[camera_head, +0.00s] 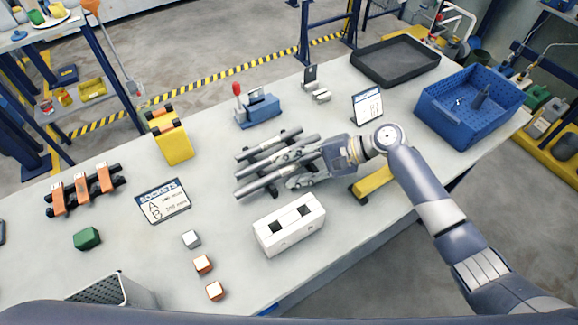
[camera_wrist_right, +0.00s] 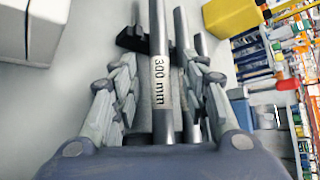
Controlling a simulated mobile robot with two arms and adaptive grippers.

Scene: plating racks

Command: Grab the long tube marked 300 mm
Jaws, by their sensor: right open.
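Several long grey tubes lie side by side on a low dark rack in the middle of the table. The tube marked 300 mm (camera_wrist_right: 159,110) runs up the middle of the right wrist view, its label readable. In the head view, the front tube (camera_head: 258,184) of the group, nearest the white box, appears to be this one. Contact cannot be told. My left gripper is not in view.
A white box (camera_head: 289,226) with black squares stands close in front of the tubes. A yellow block (camera_head: 373,184) lies under my right wrist. A sockets sign (camera_head: 163,202), a yellow stand (camera_head: 174,143) and a blue crate (camera_head: 440,122) stand around. Table at front right is clear.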

